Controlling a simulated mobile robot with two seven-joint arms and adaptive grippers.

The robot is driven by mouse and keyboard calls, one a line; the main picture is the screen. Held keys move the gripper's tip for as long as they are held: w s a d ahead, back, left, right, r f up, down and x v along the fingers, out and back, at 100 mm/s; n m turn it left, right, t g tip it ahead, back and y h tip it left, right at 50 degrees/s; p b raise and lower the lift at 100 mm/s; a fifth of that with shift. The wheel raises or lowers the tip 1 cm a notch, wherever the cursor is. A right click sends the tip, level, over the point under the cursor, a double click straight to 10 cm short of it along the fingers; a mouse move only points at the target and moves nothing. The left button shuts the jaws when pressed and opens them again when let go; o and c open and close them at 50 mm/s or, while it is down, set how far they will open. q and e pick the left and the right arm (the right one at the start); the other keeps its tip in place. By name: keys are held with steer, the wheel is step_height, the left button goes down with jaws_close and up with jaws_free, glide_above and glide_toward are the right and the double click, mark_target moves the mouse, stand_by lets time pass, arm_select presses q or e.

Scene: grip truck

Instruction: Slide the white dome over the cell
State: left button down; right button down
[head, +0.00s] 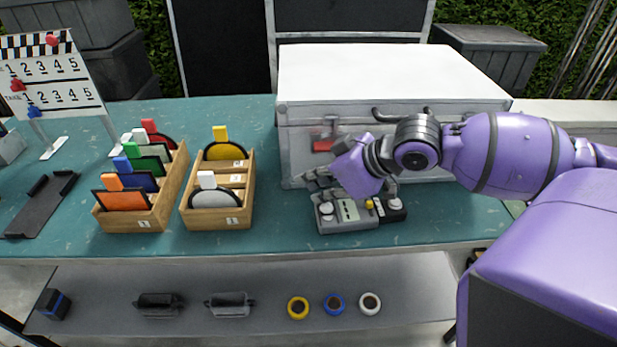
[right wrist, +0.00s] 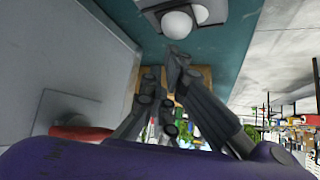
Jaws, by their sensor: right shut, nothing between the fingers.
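A grey meter (head: 345,221) lies on the teal table in front of the silver case. A white round piece (head: 326,208) shows at its left end. A second white round piece (head: 395,204) sits on the dark part at the right, near a yellow button (head: 369,204). I cannot tell which one is the dome or where the cell is. In the right wrist view, a large white dome (right wrist: 177,24) shows with another white round piece beside it. My right gripper (head: 312,179) is shut and empty, above and behind the meter's left end, apart from the dome in the wrist view.
The silver case (head: 395,75) with a red latch (head: 323,140) stands close behind my right gripper. Two wooden boxes of coloured discs (head: 157,215) (head: 245,213) stand to the left. The table between them and the meter is clear. A lower shelf (head: 265,280) holds rings and small parts.

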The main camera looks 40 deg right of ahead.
arm_select(q)
steer(key=shift+s, duration=0.15)
arm_select(e)
steer(key=shift+s+d+f, duration=0.1)
steer(key=shift+s, duration=0.1)
